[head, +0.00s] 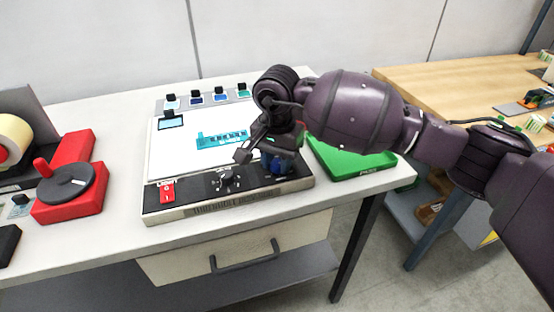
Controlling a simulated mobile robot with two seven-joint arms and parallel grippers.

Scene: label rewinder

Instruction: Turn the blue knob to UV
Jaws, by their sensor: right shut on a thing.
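The device with the knobs (250,203) stands on the white table, with a white top plate and a dark front panel. My right gripper (273,152) comes down over the right end of that panel. It is shut on the blue knob (278,163), of which only a little blue shows below the fingers. The knob's pointer and its markings, including UV, are hidden or too small to read. A black knob (227,179) sits left of it on the panel, apart from my gripper. My left gripper is not in view.
A red switch (167,191) is at the panel's left end. A green tray (352,163) lies close to the right of the device. A red machine with a dark disc (68,186) stands at left. Several small bottles (196,97) stand behind. A wooden table (440,85) is at right.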

